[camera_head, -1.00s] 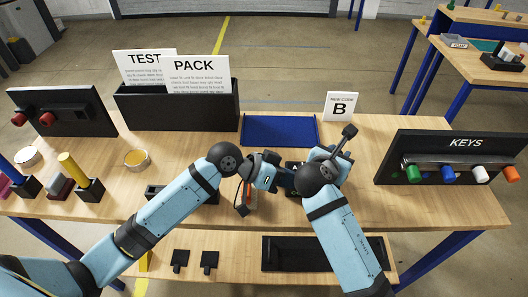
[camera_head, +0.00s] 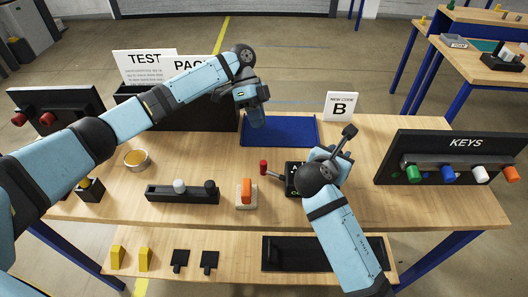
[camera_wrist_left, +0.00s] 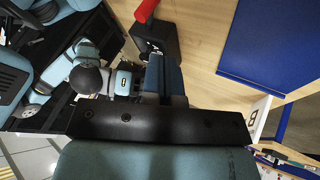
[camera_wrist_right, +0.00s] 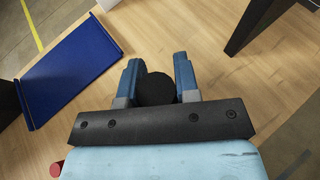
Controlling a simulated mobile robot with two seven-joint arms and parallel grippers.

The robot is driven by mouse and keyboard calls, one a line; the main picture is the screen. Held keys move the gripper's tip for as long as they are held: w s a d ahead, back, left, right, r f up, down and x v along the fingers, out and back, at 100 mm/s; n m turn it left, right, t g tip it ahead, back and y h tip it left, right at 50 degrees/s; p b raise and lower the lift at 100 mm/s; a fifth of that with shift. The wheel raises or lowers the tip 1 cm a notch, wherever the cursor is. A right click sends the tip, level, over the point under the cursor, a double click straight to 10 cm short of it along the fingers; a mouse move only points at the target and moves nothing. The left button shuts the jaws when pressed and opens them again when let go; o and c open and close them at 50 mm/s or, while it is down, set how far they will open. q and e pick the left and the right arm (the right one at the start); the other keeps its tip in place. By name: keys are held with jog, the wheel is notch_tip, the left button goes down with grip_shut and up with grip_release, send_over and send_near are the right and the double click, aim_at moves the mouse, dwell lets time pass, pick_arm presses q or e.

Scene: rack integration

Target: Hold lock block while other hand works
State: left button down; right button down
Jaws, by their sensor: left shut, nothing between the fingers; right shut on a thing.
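The dark lock block (camera_head: 291,181) stands on the table, mostly hidden behind my right gripper. A red-handled piece (camera_head: 264,167) sticks out on its left side. My right gripper (camera_head: 322,158) is over the block and shut on a round black part (camera_wrist_right: 156,90), seen between its fingers in the right wrist view. My left gripper (camera_head: 257,119) is shut and empty, raised over the left part of the blue tray, apart from the block. In the left wrist view its closed fingers (camera_wrist_left: 164,75) show beside a black block with a red handle (camera_wrist_left: 146,10).
The blue tray (camera_head: 290,130) lies empty behind the block. An orange switch (camera_head: 246,192) and a black holder with knobs (camera_head: 183,195) stand to the left. The KEYS rack (camera_head: 455,165) is at right. A NEW CODE B card (camera_head: 339,106) stands behind. The sign box (camera_head: 190,115) is behind my left arm.

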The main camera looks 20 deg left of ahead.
jog(key=shift+f, duration=0.2)
pick_arm(q)
jog(key=shift+a+r, duration=0.2)
jog(key=shift+a, duration=0.2)
jog(key=x, duration=1)
jog(key=shift+s+r, duration=0.1)
